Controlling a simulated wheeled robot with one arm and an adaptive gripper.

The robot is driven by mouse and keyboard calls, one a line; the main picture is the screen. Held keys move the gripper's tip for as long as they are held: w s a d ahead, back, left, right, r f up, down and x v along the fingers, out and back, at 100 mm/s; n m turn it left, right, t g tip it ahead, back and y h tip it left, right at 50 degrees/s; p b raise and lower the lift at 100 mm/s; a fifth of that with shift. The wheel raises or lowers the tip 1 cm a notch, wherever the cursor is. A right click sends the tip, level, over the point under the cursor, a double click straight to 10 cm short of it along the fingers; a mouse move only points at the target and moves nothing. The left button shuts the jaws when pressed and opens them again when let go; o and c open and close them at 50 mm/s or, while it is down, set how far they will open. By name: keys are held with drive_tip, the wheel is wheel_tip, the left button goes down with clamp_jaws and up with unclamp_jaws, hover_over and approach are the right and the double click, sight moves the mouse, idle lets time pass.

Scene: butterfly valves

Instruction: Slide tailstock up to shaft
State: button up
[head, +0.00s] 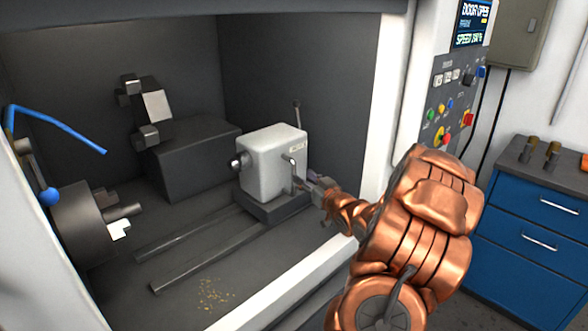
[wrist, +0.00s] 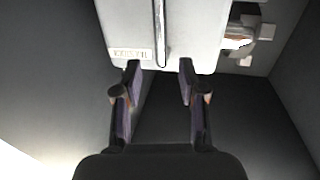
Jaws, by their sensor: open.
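The tailstock (head: 272,165), a light grey block on a dark base, sits on two rails inside the lathe. A lever stands up from its top, and its round nose (head: 240,160) points left. The chuck (head: 82,225) is at the left, with a short grey shaft (head: 124,211) sticking out towards the tailstock. A wide gap lies between shaft and nose. My gripper (head: 313,190) is at the tailstock's right side. In the wrist view my gripper (wrist: 159,75) is open, its fingertips at the lower edge of the labelled tailstock face (wrist: 188,38). Contact cannot be told.
The rails (head: 200,252) between chuck and tailstock are clear. A dark tool turret (head: 185,150) stands behind them. A blue hose (head: 55,130) hangs at the upper left. The white door frame (head: 400,90) and control panel (head: 452,105) are beside my arm. A blue cabinet (head: 525,215) stands right.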

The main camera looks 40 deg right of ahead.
sight(295, 170)
drive_tip(key=shift+p+x, duration=1.1)
drive_tip(key=shift+x, duration=2.35)
drive_tip(key=shift+c, duration=0.2)
clamp_jaws()
